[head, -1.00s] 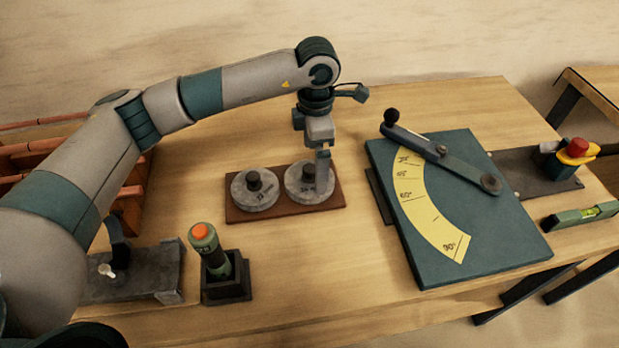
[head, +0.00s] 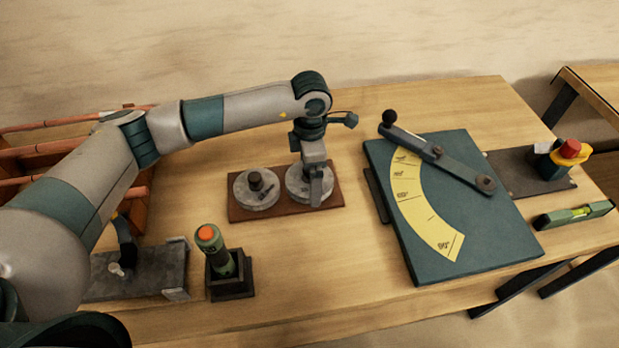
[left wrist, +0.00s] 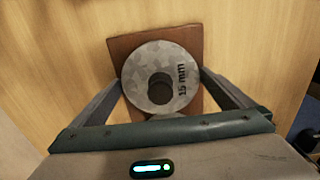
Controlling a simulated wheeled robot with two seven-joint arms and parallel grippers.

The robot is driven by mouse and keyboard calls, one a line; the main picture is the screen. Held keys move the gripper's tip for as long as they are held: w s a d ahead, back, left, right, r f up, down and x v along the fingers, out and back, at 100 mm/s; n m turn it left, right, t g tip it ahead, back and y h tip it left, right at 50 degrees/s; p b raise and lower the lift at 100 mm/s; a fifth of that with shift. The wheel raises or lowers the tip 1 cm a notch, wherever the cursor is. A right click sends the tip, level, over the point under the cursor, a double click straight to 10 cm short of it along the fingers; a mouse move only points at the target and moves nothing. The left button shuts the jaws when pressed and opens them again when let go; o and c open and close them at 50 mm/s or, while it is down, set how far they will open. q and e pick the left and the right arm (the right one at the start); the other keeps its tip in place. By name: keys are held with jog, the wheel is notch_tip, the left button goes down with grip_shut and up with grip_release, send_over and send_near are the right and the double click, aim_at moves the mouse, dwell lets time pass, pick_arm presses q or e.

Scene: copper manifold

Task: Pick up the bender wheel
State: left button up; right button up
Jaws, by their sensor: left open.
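Two grey bender wheels sit side by side on a brown board (head: 236,212). The left wheel (head: 247,199) has a dark centre knob and is clear of the gripper. The right wheel (head: 297,192) is partly covered by my left gripper (head: 314,194), which is low over it with fingers down. In the left wrist view, a wheel (left wrist: 143,72) marked "15 mm" lies between the open fingers, with a dark centre. I see no clear finger contact. A grey sliver below it is mostly hidden by the gripper body. My right gripper is not in view.
A teal bending plate (head: 460,220) with a yellow angle scale and lever stands right of the board. An orange-topped green tool (head: 212,243) stands in a dark holder in front. A grey metal fixture (head: 140,275) is at front left. A red-topped yellow device (head: 570,158) is far right.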

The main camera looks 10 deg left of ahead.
pick_arm(q)
jog(key=shift+r, duration=0.1)
jog(key=c, duration=1)
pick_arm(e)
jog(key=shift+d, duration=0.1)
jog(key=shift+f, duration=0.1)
